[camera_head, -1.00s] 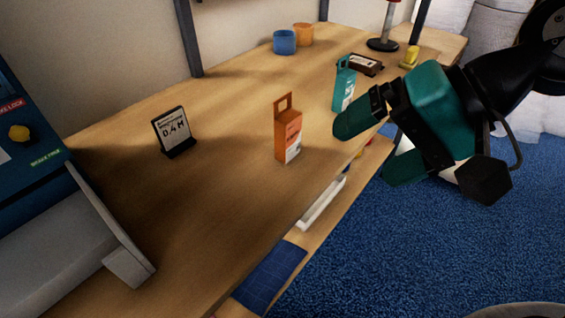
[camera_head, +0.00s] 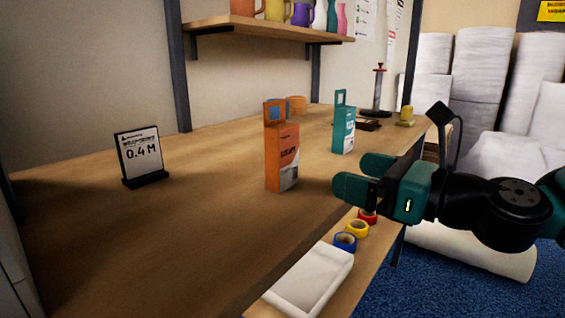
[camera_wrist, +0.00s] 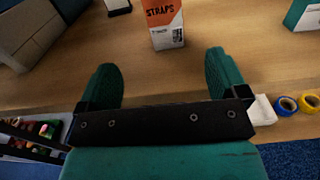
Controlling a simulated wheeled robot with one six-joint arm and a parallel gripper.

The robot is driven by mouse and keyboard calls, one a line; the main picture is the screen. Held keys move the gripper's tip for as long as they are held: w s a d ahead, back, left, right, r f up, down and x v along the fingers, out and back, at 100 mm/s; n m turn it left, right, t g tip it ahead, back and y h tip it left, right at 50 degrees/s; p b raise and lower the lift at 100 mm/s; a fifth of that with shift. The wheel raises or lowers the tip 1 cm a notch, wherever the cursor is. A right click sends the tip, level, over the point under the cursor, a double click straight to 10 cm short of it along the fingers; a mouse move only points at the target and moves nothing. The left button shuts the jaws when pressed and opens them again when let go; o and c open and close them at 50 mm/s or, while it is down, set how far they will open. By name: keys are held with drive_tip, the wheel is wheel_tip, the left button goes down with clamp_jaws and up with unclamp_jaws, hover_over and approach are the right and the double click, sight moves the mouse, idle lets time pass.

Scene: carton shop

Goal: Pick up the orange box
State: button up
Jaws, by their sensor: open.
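The orange box (camera_head: 282,157) stands upright on the wooden table, with a handle loop on top and a pale lower part. In the wrist view the orange box (camera_wrist: 163,20) shows its front with "STRAPS" on it; its top is cut off by the frame edge. My gripper (camera_head: 354,178) is to the right of the box in the head view, apart from it. In the wrist view my gripper (camera_wrist: 164,80) has its two green fingers spread wide, with nothing between them, and the box stands beyond the fingertips, roughly centred.
A teal box (camera_head: 343,130) stands behind and right of the orange one. A lower shelf holds a white tray (camera_head: 307,284) and tape rolls (camera_head: 345,242). Bare table (camera_head: 200,215) lies around the orange box.

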sight(276, 152)
drive_tip(key=p+x, duration=0.8)
drive_tip(key=x, duration=0.2)
drive_tip(key=shift+w+a+r, duration=0.1)
drive_tip(key=shift+a, duration=0.15)
drive_tip(key=shift+w+d+f+p+x, duration=0.1)
drive_tip(key=shift+p+x, duration=0.1)
drive_tip(key=shift+x, duration=0.8)
drive_tip(key=shift+w+d+f+p+x, duration=0.1)
drive_tip(key=shift+p+x, duration=0.15)
drive_tip(key=shift+x, duration=0.8)
drive_tip(key=shift+w+d+f+p+x, duration=0.1)
drive_tip(key=shift+w+p+x, duration=0.1)
drive_tip(key=shift+x, duration=0.8)
drive_tip(key=shift+s+r, duration=0.1)
drive_tip(key=shift+s, duration=0.05)
drive_tip(key=c, duration=1.1)
drive_tip(key=shift+o, duration=0.2)
wheel_tip(276, 152, up, 20)
drive_tip(key=p, duration=0.7)
